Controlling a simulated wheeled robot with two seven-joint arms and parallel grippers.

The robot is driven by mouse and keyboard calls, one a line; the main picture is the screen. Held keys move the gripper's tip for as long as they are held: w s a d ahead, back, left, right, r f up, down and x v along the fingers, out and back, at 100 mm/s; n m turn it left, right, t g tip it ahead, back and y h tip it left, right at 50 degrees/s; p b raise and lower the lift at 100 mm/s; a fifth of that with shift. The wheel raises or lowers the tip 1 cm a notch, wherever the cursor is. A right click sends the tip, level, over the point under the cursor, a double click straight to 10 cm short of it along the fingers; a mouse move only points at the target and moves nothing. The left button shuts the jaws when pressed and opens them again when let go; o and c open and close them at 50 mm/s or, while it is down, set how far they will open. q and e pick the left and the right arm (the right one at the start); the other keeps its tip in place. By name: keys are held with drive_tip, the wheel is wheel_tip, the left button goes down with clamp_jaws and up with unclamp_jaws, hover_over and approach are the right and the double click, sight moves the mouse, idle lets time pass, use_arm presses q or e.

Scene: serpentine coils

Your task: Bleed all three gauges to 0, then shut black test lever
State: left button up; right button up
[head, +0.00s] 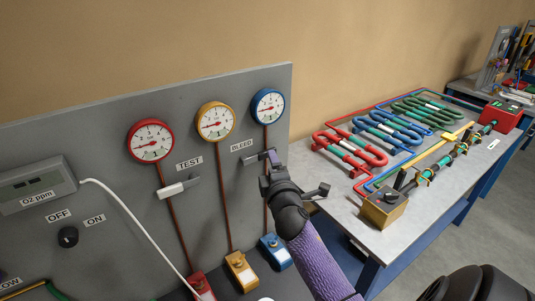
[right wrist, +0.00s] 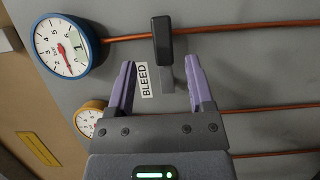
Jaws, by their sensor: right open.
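Three dial gauges sit on the grey panel: red (head: 151,141), yellow (head: 216,121) and blue (head: 268,105). Their exact readings are too small to tell. The blue gauge (right wrist: 65,45) and part of the yellow gauge (right wrist: 90,117) show in the right wrist view. The TEST lever (head: 172,190) has a white grip and points left. The BLEED lever (head: 258,157) has a black grip, seen up close in the right wrist view (right wrist: 163,40). My right gripper (head: 268,170) is open, its two purple fingers spread on either side of the BLEED lever's line. My left gripper is not in view.
Red, yellow and blue valve blocks (head: 240,270) stand at the panel's foot. An O2 meter (head: 36,186) with a white cable hangs at left above an OFF/ON knob (head: 68,237). A bench (head: 450,165) with coloured coils stands at right, close to my right arm.

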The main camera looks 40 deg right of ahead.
sight(258, 155)
drive_tip(key=x, duration=0.5)
drive_tip(key=shift+f+b, duration=0.15)
drive_tip(key=shift+b, duration=0.15)
drive_tip(key=shift+d, duration=0.1)
clamp_jaws()
idle(0.9)
